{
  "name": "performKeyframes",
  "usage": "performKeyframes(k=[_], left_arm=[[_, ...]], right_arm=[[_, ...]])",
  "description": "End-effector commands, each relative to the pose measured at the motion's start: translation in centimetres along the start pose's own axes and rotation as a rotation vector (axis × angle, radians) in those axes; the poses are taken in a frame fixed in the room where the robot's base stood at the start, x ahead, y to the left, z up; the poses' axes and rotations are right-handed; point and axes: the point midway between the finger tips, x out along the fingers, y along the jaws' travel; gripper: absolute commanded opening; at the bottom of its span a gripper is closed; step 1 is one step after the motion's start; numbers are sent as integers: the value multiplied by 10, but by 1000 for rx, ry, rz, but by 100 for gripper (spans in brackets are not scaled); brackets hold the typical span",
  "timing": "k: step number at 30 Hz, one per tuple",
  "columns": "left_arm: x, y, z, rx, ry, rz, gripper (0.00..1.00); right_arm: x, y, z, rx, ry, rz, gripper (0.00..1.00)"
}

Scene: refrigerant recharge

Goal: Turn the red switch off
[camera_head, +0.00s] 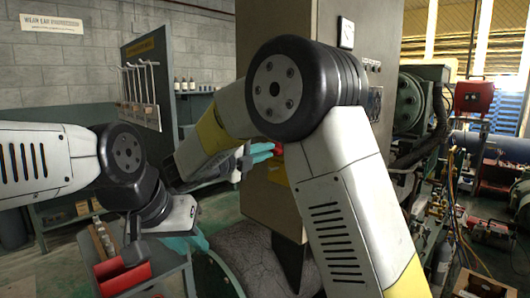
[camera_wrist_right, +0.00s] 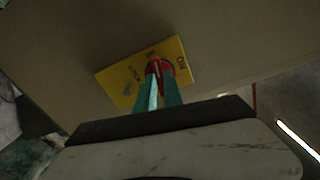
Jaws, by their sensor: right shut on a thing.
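The red switch (camera_wrist_right: 158,66) sits on a yellow plate (camera_wrist_right: 120,82) with "ON" lettering at its right. The plate is fixed to the tan face of a tall cabinet (camera_head: 268,205). My right gripper (camera_wrist_right: 160,88) has its teal fingers shut on the switch knob, covering its lower part. In the head view the switch (camera_head: 278,148) shows as a small red patch at the right fingertips, partly behind my right arm. My left gripper (camera_head: 190,243) hangs low at the left, away from the switch; whether its teal fingers are open is unclear.
A red bin (camera_head: 123,278) stands on a bench at the lower left, close to my left arm. A tool board (camera_head: 140,80) stands behind. Pipes, valves and red equipment (camera_head: 473,97) crowd the right side. A dark rounded tank (camera_head: 250,255) lies below the cabinet.

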Motion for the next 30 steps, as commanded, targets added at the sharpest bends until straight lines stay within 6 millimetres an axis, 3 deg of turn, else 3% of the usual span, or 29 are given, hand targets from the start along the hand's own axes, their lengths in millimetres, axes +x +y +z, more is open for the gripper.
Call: performKeyframes(k=[2, 3, 6, 16, 30], left_arm=[[0, 0, 0, 0, 0, 0, 28], [0, 0, 0, 0, 0, 0, 28], [0, 0, 0, 0, 0, 0, 28], [0, 0, 0, 0, 0, 0, 28], [0, 0, 0, 0, 0, 0, 28]], right_arm=[[-1, 2, 0, -94, -2, 4, 0], [-1, 2, 0, -107, -2, 4, 16], [-1, 2, 0, -102, -1, 3, 30], [-3, 1, 0, -98, -1, 1, 30], [-49, 1, 1, -97, -2, 1, 30]])
